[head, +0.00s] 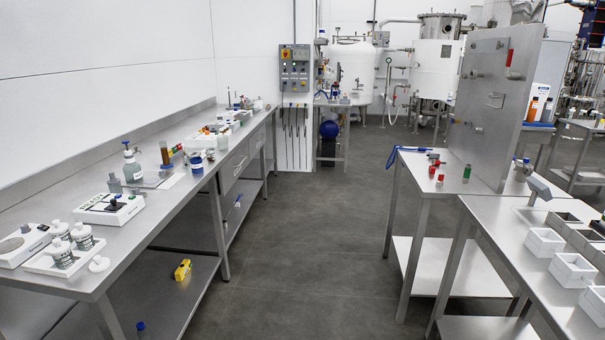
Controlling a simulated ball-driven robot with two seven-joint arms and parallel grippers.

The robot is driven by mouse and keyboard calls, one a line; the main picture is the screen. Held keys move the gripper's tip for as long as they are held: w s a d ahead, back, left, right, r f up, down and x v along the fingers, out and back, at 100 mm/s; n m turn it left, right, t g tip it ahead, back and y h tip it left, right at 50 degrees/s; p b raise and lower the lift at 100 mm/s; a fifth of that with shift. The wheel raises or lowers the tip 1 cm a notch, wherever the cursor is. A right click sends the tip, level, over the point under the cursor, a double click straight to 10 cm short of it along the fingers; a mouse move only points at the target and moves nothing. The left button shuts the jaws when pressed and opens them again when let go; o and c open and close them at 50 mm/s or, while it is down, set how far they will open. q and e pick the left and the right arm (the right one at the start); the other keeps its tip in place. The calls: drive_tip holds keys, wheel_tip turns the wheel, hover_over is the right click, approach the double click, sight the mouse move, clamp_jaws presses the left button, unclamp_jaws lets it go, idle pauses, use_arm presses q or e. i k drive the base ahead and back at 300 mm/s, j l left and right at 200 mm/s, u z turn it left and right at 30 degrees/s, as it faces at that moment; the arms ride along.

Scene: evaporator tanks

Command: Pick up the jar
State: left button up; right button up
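Several labelled grey jars with white lids stand at the near end of the left bench, such as one jar (61,254) and another jar (83,237). They are on or beside a white tray (40,264). A loose white lid (99,264) lies on the bench to their right. Farther along the bench stands a small blue and white jar-like container (196,163). I cannot tell which of these is the jar meant. Neither of my grippers is in view.
The left steel bench (140,222) also holds a white balance-like device (110,208) and a pump bottle (131,163). A yellow object (182,270) lies on its lower shelf. Steel tables with white bins (573,270) stand on the right. The grey floor (290,250) between is clear.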

sight(210, 156)
drive_tip(key=i+l, duration=0.1)
drive_tip(key=i, duration=2.5)
drive_tip(key=j+u, duration=0.05)
drive_tip(key=j, duration=0.05)
